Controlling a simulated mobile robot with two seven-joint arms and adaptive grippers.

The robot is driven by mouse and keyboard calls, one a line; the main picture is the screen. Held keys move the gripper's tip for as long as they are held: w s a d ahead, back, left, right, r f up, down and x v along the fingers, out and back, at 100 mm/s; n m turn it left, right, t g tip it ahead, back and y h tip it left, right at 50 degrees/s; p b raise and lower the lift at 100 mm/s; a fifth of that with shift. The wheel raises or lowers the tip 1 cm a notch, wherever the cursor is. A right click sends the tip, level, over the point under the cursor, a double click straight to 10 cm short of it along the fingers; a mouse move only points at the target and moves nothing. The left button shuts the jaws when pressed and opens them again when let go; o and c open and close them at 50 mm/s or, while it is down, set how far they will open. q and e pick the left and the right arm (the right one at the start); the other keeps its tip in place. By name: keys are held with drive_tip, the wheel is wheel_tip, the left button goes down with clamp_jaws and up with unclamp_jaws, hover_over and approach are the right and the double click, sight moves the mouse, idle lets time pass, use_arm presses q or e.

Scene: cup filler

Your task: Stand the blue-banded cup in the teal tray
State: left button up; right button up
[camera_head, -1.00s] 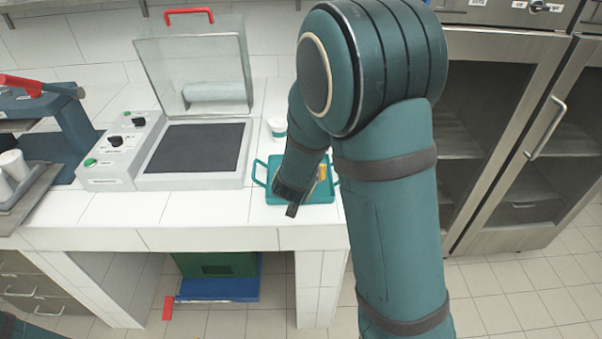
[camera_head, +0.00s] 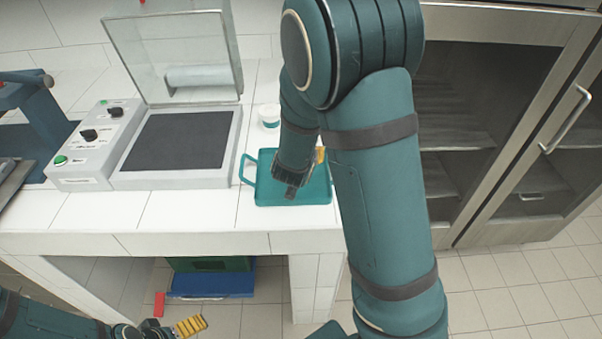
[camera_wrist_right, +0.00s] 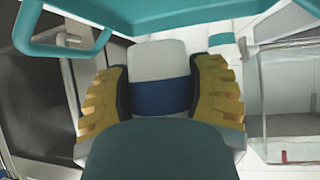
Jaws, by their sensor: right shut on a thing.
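The blue-banded cup (camera_wrist_right: 160,92), white with a dark blue band, is between the yellow finger pads of my right gripper (camera_wrist_right: 160,98), which is shut on it. The teal tray (camera_head: 318,192) lies on the white counter, with my right gripper over it in the head view. There my wrist hides the cup, and only a yellow bit of finger shows. The tray also shows along the top of the right wrist view (camera_wrist_right: 140,10). I cannot tell whether the cup touches the tray. My left gripper (camera_head: 190,326) is low at the bottom left, far from the tray; its opening is unclear.
A small white tub (camera_head: 268,115) stands just behind the tray. A machine with a raised clear lid (camera_head: 180,55) and dark plate (camera_head: 180,140) stands left of it. The counter's front edge is close to the tray. A glass-doored steel cabinet (camera_head: 500,130) is on the right.

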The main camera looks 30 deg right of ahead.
drive_tip(key=shift+f+b, duration=1.3)
drive_tip(key=shift+f, duration=1.7)
drive_tip(key=shift+f, duration=0.15)
drive_tip(key=o, duration=1.3)
